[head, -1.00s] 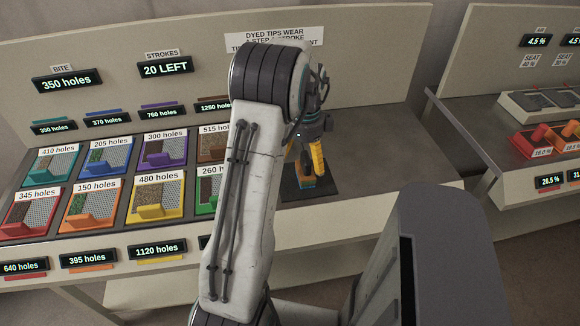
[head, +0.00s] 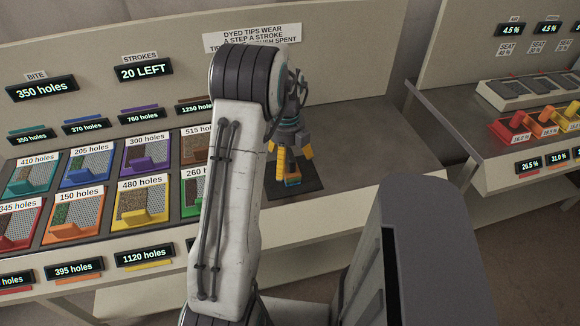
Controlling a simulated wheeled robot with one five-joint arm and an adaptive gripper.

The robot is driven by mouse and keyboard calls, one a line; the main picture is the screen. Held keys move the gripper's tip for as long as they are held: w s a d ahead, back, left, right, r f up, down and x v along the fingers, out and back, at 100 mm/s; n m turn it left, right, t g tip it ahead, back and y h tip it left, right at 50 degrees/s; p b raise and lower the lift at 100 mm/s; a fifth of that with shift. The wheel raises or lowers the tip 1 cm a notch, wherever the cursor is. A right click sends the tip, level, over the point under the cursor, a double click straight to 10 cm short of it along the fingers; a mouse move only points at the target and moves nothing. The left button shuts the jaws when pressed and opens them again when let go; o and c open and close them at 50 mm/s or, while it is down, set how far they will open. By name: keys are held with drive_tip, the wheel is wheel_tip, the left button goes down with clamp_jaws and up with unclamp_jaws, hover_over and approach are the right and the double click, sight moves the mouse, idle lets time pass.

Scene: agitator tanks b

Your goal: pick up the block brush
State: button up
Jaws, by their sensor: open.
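The block brush (head: 293,181) is a small orange-brown block with a teal part, standing on a dark mat (head: 310,187) on the bench. My gripper (head: 292,164) points down just above the brush. Its yellow fingers are spread, one at the left of the brush and one farther back to the right. I cannot tell whether either finger touches the brush. My arm hides part of the mat's surroundings.
Left of my arm, several coloured bins with hole-count labels, such as the yellow bin (head: 139,204), fill the bench. A backboard with a sign (head: 252,37) stands behind. Bare bench (head: 365,140) lies right of the mat. A second bench (head: 440,115) stands farther right.

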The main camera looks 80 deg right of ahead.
sight(287, 169)
drive_tip(key=shift+w+d+f+p, duration=0.1)
drive_tip(key=shift+f+p, duration=0.1)
drive_tip(key=shift+f, duration=1.1)
drive_tip(key=shift+d+f+p, duration=0.1)
drive_tip(key=shift+f+p, duration=0.1)
drive_tip(key=shift+f, duration=1.05)
drive_tip(key=shift+a, duration=0.1)
drive_tip(key=shift+c, duration=0.3)
drive_tip(key=c, duration=1.3)
drive_tip(key=shift+r, duration=0.1)
drive_tip(key=shift+r, duration=0.4)
wheel_tip(287, 169, up, 3)
drive_tip(key=shift+r+b, duration=0.2)
drive_tip(key=shift+b, duration=0.15)
drive_tip(key=s+r, duration=0.2)
drive_tip(key=s, duration=0.2)
drive_tip(key=s+r, duration=0.2)
drive_tip(key=s, duration=0.1)
drive_tip(key=s+d+r, duration=0.1)
drive_tip(key=s+r, duration=0.1)
drive_tip(key=s, duration=0.2)
drive_tip(key=shift+s+r, duration=0.3)
drive_tip(key=shift+r, duration=0.05)
